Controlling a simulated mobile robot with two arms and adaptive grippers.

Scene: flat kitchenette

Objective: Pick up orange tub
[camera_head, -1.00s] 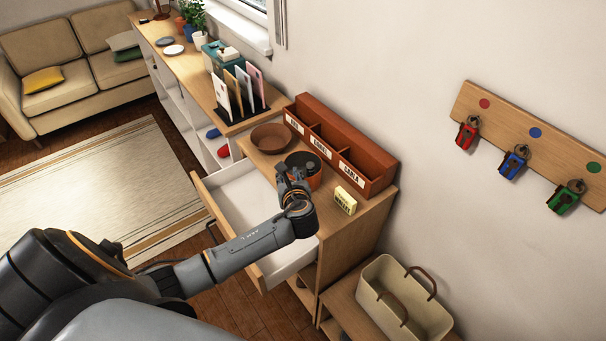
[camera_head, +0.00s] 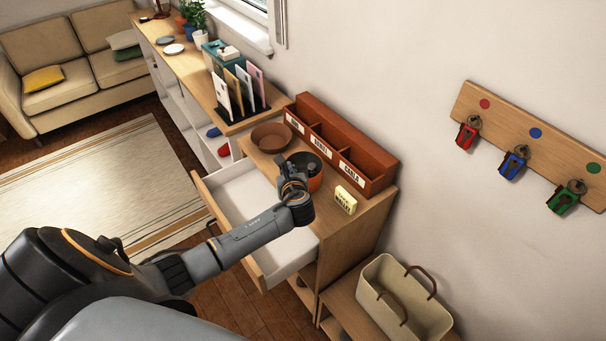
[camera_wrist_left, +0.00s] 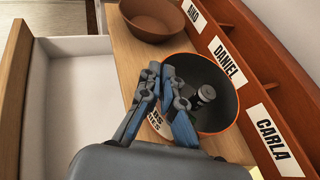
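The orange tub (camera_head: 316,183) stands on top of the wooden cabinet, with a dark inside. In the left wrist view the tub (camera_wrist_left: 228,112) shows its orange rim, a small grey object inside and a partly hidden label. My left gripper (camera_head: 290,165) is at the tub's near-left side. In the wrist view my left gripper's fingertips (camera_wrist_left: 161,78) are close together at the rim, apparently with the tub's wall between them. The exact contact is partly hidden by the fingers. My right gripper is not in view.
A brown bowl (camera_head: 271,136) stands just beyond the tub. A reddish organizer (camera_head: 375,185) with name labels stands close behind it. A yellow note block (camera_head: 345,200) is to the right. The white drawer (camera_head: 240,190) is open below my left arm. A beige basket (camera_head: 375,272) is lower right.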

